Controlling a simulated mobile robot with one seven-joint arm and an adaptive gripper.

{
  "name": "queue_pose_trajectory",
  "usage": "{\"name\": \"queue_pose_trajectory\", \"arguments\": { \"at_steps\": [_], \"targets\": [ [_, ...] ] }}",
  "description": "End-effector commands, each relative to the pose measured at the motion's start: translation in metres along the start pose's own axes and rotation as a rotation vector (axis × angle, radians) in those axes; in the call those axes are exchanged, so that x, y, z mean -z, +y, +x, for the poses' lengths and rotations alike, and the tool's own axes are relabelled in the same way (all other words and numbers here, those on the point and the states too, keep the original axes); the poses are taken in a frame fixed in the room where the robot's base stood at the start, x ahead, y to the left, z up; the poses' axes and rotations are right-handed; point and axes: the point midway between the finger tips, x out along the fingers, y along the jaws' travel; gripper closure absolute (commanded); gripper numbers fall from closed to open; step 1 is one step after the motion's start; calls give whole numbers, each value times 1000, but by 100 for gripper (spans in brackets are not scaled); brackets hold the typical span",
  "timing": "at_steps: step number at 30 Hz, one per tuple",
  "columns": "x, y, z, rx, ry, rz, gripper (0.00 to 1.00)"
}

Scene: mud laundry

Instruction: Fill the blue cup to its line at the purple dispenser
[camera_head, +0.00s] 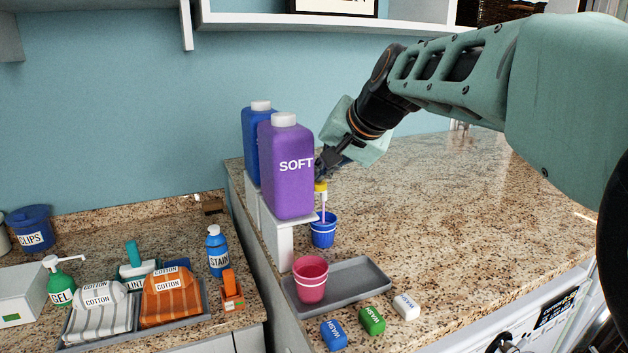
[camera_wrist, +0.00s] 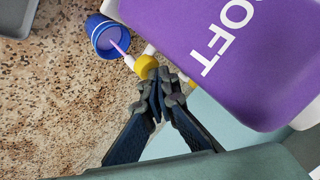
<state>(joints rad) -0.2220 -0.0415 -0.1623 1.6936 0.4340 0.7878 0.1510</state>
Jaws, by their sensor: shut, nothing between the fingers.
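The purple dispenser (camera_head: 287,168), marked SOFT, stands on a white stand, and its side fills the upper right of the wrist view (camera_wrist: 215,50). Its yellow tap (camera_head: 321,187) also shows in the wrist view (camera_wrist: 146,67). A thin pink-purple stream runs from the tap into the blue cup (camera_head: 323,236), which stands upright below it and shows in the wrist view (camera_wrist: 98,30). The white line circles the cup's outside; the level inside is not clear. My gripper (camera_wrist: 160,82) is shut and empty, its fingertips against or very near the tap.
A blue dispenser (camera_head: 251,140) stands behind the purple one. A pink cup (camera_head: 310,282) sits on the grey tray (camera_head: 358,281) in front. WASH blocks in blue (camera_head: 333,334), green (camera_head: 372,320) and white (camera_head: 406,306) lie near the front edge. The counter at right is clear.

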Motion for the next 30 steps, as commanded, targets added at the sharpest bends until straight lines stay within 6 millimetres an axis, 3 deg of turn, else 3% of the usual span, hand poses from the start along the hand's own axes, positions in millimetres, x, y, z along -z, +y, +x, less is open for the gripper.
{"name": "queue_pose_trajectory", "arguments": {
  "at_steps": [30],
  "targets": [
    [5,-5,-7,-1,-2,1,100]
  ]
}}
